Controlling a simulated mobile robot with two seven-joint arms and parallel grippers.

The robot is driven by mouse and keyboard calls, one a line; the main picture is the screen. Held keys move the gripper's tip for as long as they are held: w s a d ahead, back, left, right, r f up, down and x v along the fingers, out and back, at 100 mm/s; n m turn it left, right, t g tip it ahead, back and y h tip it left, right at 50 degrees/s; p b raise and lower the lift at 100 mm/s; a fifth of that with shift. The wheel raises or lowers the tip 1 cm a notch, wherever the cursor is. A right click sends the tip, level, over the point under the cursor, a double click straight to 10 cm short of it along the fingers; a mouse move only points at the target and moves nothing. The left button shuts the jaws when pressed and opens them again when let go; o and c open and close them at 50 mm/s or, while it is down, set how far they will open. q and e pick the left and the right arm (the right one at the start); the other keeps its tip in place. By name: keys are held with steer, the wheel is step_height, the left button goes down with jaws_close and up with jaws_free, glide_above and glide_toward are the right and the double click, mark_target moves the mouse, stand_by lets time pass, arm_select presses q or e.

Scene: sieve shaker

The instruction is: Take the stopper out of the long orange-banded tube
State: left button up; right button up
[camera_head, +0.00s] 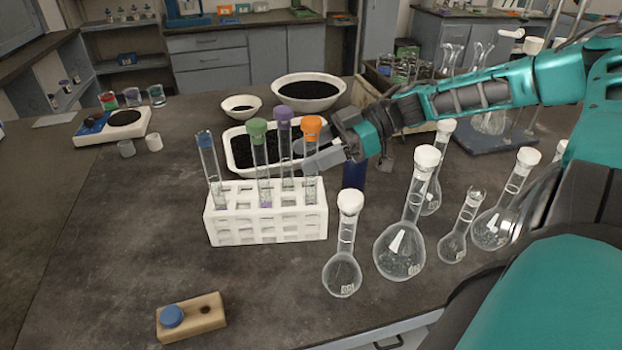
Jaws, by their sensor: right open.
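A white rack (266,233) holds several glass tubes upright or slightly tilted, with coloured stoppers. The long tube with the orange stopper (311,127) stands at the rack's right end; its glass (311,186) shows below the gripper. My right gripper (306,156) comes in from the right and is open, with its fingers at the tube just below the orange stopper. I cannot tell whether they touch it. My left gripper is not in view.
Several stoppered flasks (402,250) stand to the right of the rack. A tray of dark grains (238,168) lies behind it, with bowls (309,88) farther back. A wooden block (191,318) with a blue stopper lies at the front left. The left table is mostly clear.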

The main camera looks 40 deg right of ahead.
steer(key=shift+w+a, duration=0.15)
jaws_close()
stand_by(0.5)
